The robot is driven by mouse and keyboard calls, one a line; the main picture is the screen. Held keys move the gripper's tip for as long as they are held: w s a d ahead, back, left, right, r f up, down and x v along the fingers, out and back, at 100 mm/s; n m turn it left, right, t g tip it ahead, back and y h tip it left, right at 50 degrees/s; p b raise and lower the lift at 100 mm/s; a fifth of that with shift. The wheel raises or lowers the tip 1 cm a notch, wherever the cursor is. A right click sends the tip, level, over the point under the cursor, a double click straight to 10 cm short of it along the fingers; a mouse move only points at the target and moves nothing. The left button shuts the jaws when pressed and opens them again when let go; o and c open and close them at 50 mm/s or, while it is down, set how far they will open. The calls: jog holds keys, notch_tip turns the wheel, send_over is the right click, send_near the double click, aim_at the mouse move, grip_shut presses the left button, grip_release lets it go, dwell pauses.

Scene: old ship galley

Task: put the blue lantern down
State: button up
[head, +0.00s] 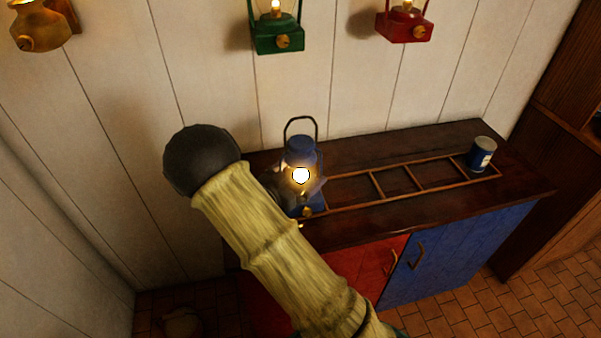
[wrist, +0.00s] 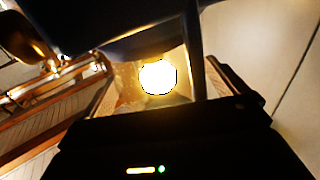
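The blue lantern (head: 301,149) is lit and upright at the left end of the dark wooden counter (head: 450,205), with its handle raised. Its base is partly hidden by my arm, and I cannot tell whether it touches the counter top. In the wrist view the glowing lantern (wrist: 157,77) sits close between the two fingers of my gripper (wrist: 160,68), which appears shut on it. In the head view my gripper is mostly hidden behind my forearm.
A wooden divider frame (head: 408,179) runs along the counter, with a blue can (head: 482,154) at its right end. Green (head: 279,36), red (head: 404,24) and brass (head: 40,27) lanterns hang on the wall behind. Red (head: 372,268) and blue (head: 458,252) doors are below.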

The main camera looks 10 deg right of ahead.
jog(key=shift+r, duration=0.1)
jog(key=shift+r, duration=0.15)
jog(key=v, duration=1.2)
jog(key=shift+b, duration=0.45)
